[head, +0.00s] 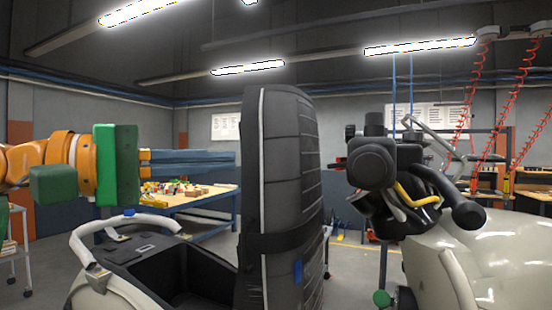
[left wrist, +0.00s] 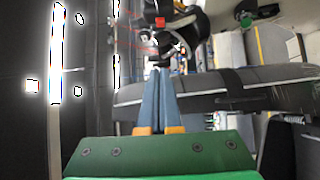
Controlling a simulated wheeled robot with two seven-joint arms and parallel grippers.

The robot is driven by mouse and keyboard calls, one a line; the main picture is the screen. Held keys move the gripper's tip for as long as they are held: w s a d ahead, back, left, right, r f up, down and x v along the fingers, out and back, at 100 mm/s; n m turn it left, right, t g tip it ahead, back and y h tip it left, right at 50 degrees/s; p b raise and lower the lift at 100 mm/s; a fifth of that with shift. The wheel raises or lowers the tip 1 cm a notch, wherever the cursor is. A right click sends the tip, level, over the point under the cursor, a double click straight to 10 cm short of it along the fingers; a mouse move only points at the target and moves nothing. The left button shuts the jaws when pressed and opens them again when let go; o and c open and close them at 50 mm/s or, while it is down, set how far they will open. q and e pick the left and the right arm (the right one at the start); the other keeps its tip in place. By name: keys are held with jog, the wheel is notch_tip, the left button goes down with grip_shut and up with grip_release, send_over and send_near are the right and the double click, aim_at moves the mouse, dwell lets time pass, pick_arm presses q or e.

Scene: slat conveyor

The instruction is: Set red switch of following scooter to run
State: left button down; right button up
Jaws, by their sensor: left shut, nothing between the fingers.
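A pale scooter with a black handlebar (head: 385,165) stands at the right. A small red part (head: 340,164), which looks like the red switch, sits at the handlebar's left end. A red patch (left wrist: 160,21) also shows at the top of the left wrist view. Its setting is too small to read. My left gripper (head: 234,159) comes in from the left, its blue-grey fingers shut and empty. They are apart from the red part, with the upright black seat (head: 285,170) between them in the head view. The fingertips (left wrist: 157,72) point towards the handlebar. My right gripper is not seen.
The raised seat is a tall obstacle in the middle. An open storage bin (head: 180,275) with a pale grab rail lies below my left gripper. A blue-legged table (head: 205,200) with small parts stands behind. Red coiled hoses (head: 465,110) hang at the right.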

pick_arm(q)
jog(key=w+d+p, duration=0.3)
jog(key=d, duration=0.9)
jog(key=shift+w+d, duration=0.15)
jog(key=shift+w, duration=0.05)
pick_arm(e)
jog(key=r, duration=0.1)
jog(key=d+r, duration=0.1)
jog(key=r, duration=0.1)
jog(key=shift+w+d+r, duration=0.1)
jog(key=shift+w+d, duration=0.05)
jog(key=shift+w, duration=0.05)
pick_arm(q)
jog(key=shift+f, duration=0.15)
